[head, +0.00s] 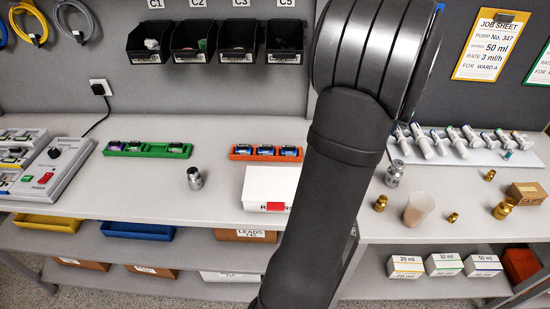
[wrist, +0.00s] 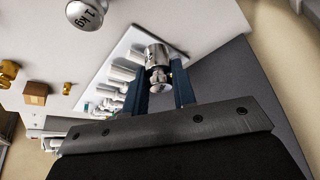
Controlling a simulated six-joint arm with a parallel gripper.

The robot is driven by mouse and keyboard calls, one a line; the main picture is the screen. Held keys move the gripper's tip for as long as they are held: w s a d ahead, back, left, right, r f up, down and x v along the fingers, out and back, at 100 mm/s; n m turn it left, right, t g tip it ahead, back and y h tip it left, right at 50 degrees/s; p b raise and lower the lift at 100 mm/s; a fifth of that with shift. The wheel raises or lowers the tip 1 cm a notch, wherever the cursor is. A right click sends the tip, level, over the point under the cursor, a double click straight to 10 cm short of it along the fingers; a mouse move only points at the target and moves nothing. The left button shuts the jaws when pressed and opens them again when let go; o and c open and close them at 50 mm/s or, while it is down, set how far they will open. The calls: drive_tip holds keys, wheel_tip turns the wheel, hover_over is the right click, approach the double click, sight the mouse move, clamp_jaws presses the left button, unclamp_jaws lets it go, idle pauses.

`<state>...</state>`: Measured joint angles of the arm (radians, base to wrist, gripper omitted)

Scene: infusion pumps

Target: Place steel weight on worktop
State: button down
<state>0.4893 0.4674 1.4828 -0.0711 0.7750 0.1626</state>
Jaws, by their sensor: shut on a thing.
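My gripper (wrist: 160,80) is shut on a steel weight (wrist: 157,55), which sits between its two dark blue fingers in the wrist view. Behind it is the white syringe tray (wrist: 122,45); I cannot tell whether the weight touches anything below. A second steel weight (wrist: 85,13), marked 1 kg, stands apart on the white worktop (wrist: 40,45). In the head view, one steel weight (head: 195,178) stands on the left worktop (head: 120,192) and another (head: 394,174) on the right worktop (head: 370,225). My arm hides the gripper and most of what it holds there.
A white box (head: 268,186), a green rack (head: 148,149) and an orange rack (head: 265,153) are on the left one. Free room lies around the left steel weight.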

drive_tip(key=w+a+n+y, duration=0.25)
drive_tip(key=a+n, duration=0.35)
drive_tip(key=a, duration=2.6)
drive_tip(key=s+a+n+y, duration=0.15)
drive_tip(key=s+a, duration=0.25)
drive_tip(key=a, duration=0.5)
drive_tip(key=s+a+r+n, duration=0.1)
drive_tip(key=s+a+n, duration=0.2)
drive_tip(key=s+a, duration=0.35)
drive_tip(key=s+a+n+y, duration=0.1)
drive_tip(key=s+a+n, duration=0.15)
drive_tip(key=a, duration=0.75)
drive_tip(key=shift+m, duration=0.4)
drive_tip(key=s+a+f, duration=0.1)
drive_tip(key=a+f, duration=0.1)
drive_tip(key=a, duration=0.1)
drive_tip(key=s+a+f, duration=0.1)
drive_tip(key=a+f, duration=0.1)
drive_tip(key=a, duration=0.2)
drive_tip(key=s+a+f, duration=0.1)
drive_tip(key=a+f, duration=0.1)
drive_tip(key=a, duration=0.2)
drive_tip(key=shift+s+a+f, duration=0.15)
drive_tip(key=shift+s+f, duration=0.05)
drive_tip(key=shift+f, duration=0.15)
drive_tip(key=shift+a+f, duration=0.3)
drive_tip(key=shift+a, duration=0.05)
drive_tip(key=shift+f, duration=1.85)
